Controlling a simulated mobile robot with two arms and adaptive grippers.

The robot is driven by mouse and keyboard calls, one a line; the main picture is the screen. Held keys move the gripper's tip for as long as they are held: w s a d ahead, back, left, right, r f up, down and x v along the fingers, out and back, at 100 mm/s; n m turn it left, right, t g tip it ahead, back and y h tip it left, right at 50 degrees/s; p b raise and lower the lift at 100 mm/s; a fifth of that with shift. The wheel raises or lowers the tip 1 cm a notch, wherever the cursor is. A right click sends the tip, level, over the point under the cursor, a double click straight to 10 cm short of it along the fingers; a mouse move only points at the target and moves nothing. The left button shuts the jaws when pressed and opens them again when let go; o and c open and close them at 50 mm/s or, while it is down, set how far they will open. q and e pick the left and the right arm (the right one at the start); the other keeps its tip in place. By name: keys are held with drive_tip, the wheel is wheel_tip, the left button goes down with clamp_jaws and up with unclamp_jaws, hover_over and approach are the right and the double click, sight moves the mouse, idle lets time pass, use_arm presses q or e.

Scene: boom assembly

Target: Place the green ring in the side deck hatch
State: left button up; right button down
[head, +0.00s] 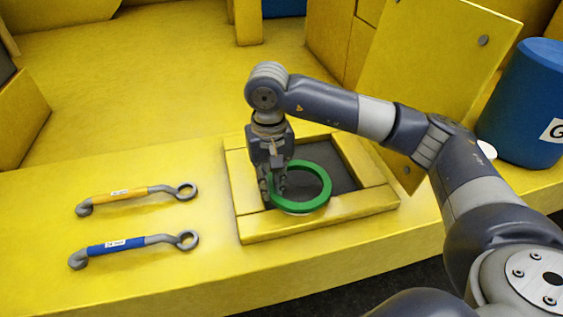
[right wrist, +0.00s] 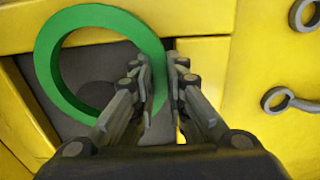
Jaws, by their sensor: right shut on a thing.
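The green ring (head: 328,188) is held by its left side in my right gripper (head: 273,197), over the side deck hatch. In the right wrist view the green ring (right wrist: 49,63) stands out to the left of the right gripper (right wrist: 165,68), whose fingers close on its edge. The hatch (head: 360,205) is a square opening with a yellow frame and a dark floor; the frame also shows in the right wrist view (right wrist: 205,62). The ring overlaps the opening and the front frame in the head view; its exact height is hard to tell. My left gripper is out of view.
A yellow-handled wrench (head: 125,193) and a blue-handled wrench (head: 115,245) lie on the deck left of the hatch. A raised yellow lid panel (head: 440,60) stands behind it. A blue drum (head: 530,95) is at the right. The deck edge drops off in front.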

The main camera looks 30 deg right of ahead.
drive_tip(key=w+d, duration=0.1)
drive_tip(key=w, duration=0.1)
drive_tip(key=w+d+p, duration=0.1)
drive_tip(key=w+d, duration=0.1)
drive_tip(key=w+d+p, duration=0.1)
drive_tip(key=w, duration=0.1)
drive_tip(key=shift+d+f, duration=0.35)
drive_tip(key=shift+w+d+f, duration=0.1)
drive_tip(key=shift+w+d, duration=0.25)
drive_tip(key=shift+w, duration=0.05)
wheel_tip(320, 180, down, 3)
drive_tip(key=shift+f+p, duration=0.15)
drive_tip(key=shift+p, duration=1.05)
drive_tip(key=shift+f, duration=0.15)
drive_tip(key=shift+f+b, duration=0.15)
drive_tip(key=shift+b, duration=0.15)
drive_tip(key=c, duration=1.6)
unclamp_jaws()
